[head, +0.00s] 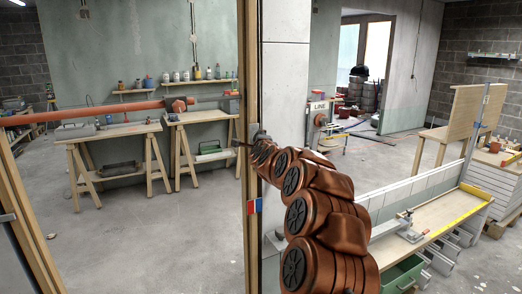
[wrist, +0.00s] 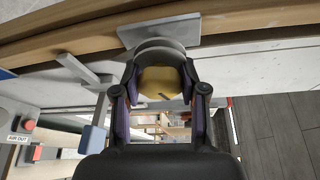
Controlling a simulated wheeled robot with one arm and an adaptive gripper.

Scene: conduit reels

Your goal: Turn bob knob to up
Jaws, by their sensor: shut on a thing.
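In the wrist view a round knob (wrist: 158,82) with a tan face and a small dark mark sits between my fingers, in front of a grey plate (wrist: 180,30) on a wooden post. I take it to be the bob knob. My gripper (wrist: 160,72) is shut on it, with a dark purple-sided finger on each side. In the head view my gripper (head: 252,145) is at the wooden post (head: 248,60), at the end of my copper arm. The knob is hidden there by the gripper, and its up mark cannot be made out.
A grey lever (wrist: 82,68) and a blue-grey block (wrist: 92,139) are close left of my gripper. A red horizontal bar (head: 90,112) crosses left of the post. A bench (head: 415,240) stands at right. Open concrete floor (head: 160,240) lies at left.

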